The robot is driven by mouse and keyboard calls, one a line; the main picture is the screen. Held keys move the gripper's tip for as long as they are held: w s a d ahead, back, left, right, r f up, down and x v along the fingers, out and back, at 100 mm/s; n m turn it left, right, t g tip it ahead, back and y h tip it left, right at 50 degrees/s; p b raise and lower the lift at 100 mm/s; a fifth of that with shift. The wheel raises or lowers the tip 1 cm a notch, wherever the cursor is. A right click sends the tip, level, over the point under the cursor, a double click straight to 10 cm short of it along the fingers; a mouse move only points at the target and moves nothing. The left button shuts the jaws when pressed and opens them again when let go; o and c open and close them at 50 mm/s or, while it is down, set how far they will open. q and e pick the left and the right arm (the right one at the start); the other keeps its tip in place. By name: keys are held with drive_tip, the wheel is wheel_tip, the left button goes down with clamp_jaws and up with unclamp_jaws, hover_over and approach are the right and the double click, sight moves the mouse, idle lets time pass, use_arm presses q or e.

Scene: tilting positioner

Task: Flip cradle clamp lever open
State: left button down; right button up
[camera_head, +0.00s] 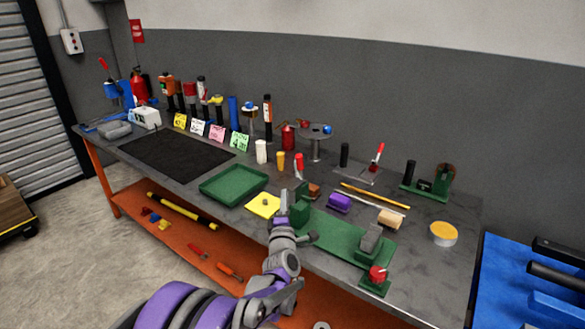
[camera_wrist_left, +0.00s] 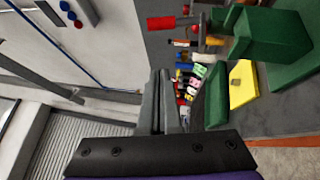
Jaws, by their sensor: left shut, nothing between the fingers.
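The green positioner (camera_head: 345,238) stands at the front edge of the bench, with a tall green upright block at its left end and a grey block at its right. A red-handled lever (camera_head: 299,161) stands upright by the green block. It also shows in the left wrist view (camera_wrist_left: 162,23), with a grey metal part beside the green block (camera_wrist_left: 270,42). My left gripper (camera_head: 284,196) is shut and empty, close to the left of the green block. Its fingers (camera_wrist_left: 163,75) appear apart from the lever. Parts of the clamp are hidden. My right gripper is not in view.
A yellow plate (camera_head: 263,205) and a green tray (camera_head: 233,185) lie left of the gripper. A red knob (camera_head: 377,273) is at the positioner's front right. The black mat (camera_head: 175,155) is clear.

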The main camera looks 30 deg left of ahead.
use_arm(q)
drive_tip(key=shift+s, duration=0.1)
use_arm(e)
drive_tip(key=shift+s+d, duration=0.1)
use_arm(q)
drive_tip(key=shift+r, duration=0.1)
wheel_tip(320, 180, up, 2)
drive_tip(key=p, duration=0.3)
hover_over(294, 188)
drive_tip(key=s, duration=0.1)
drive_tip(key=shift+a+r, duration=0.15)
drive_tip(key=shift+r, duration=0.05)
drive_tip(key=shift+w+d, duration=0.2)
drive_tip(key=shift+w, duration=0.35)
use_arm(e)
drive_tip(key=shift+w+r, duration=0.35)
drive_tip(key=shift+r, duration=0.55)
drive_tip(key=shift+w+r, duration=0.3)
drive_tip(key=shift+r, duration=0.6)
use_arm(q)
drive_tip(key=shift+a+r, duration=0.15)
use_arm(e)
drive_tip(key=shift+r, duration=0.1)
